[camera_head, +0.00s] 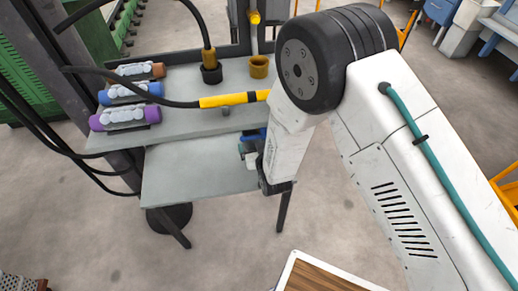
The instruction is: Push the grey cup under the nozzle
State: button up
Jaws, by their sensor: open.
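I cannot make out a grey cup for certain; my arm hides part of the table. A small grey piece (226,111) sits near the upper shelf's front edge. A yellow nozzle (254,17) hangs at the back above a brass-coloured cup (258,67). Another yellow nozzle (209,57) on a black hose sits in a dark cup (211,75). My gripper (264,186) is at the low end of my white arm, by the right edge of the lower grey tabletop (190,175). It is small and partly hidden by the wrist; nothing is visibly held.
Brown, blue and purple holders (125,118) with pale pieces stand on the upper shelf's left. A yellow-and-black hose fitting (232,99) crosses the upper shelf. Small blue, green and white parts (248,150) show beside my wrist. The lower tabletop's left and middle are bare.

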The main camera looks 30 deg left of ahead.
aim_at(255, 143)
jog(key=shift+x, duration=2.2)
jog(key=c, duration=1.1)
jog(key=shift+d, duration=0.1)
